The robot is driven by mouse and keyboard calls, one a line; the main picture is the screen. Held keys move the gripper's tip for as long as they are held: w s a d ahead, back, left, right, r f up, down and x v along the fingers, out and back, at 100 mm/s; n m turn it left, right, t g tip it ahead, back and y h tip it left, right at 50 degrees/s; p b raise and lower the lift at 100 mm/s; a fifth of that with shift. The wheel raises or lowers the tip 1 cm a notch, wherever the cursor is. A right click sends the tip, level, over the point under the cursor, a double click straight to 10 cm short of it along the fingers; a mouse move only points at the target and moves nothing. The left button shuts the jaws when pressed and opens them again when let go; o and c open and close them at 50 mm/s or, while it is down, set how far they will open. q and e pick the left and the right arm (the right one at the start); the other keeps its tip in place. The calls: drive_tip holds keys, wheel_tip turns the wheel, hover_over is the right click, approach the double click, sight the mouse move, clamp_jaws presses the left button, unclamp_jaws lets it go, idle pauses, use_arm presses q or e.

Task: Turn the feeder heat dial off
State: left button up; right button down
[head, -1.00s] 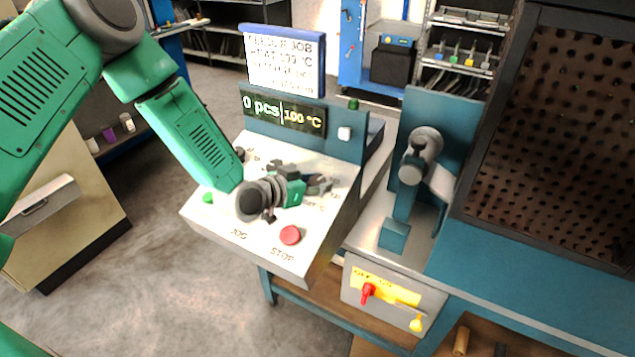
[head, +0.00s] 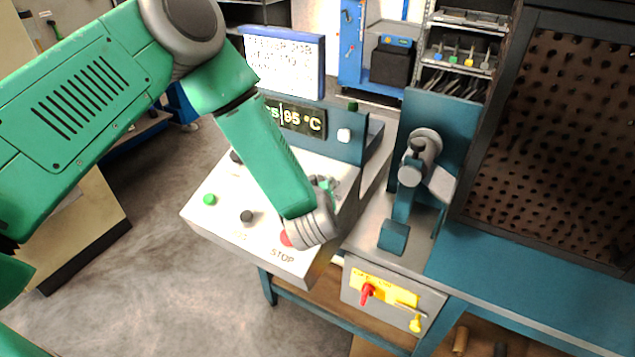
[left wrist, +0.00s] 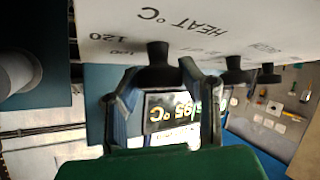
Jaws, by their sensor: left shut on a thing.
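The heat dial (left wrist: 156,54) is a black knob on the white panel, beside the printed words HEAT °C and the mark 120 in the left wrist view. My left gripper (left wrist: 158,76) is shut on it, with one finger on each side. In the head view my left gripper (head: 327,186) is at the right part of the control panel (head: 222,226), mostly behind my own wrist, and the dial is hidden there. My right gripper is not in view.
A black knob (head: 247,216), a green button (head: 209,199) and a red STOP button (head: 286,239), partly covered by my wrist, are on the panel. A blue press (head: 397,235) stands right of it.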

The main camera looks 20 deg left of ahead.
use_arm(q)
drive_tip(key=n+g+y, duration=0.2)
drive_tip(key=n, duration=0.1)
drive_tip(key=n+g+y+p, duration=0.1)
drive_tip(key=n+g+y, duration=0.1)
drive_tip(key=n, duration=0.2)
drive_tip(key=shift+w+d+g, duration=0.1)
drive_tip(key=shift+g, duration=0.2)
drive_tip(key=n+g+y, duration=0.1)
drive_tip(key=n+g, duration=0.3)
drive_tip(key=n, duration=0.2)
drive_tip(key=shift+g, duration=0.4)
drive_tip(key=o, duration=1.2)
drive_tip(key=shift+c, duration=0.2)
drive_tip(key=v, duration=1.2)
drive_tip(key=shift+w+d, duration=0.15)
drive_tip(key=shift+w, duration=0.1)
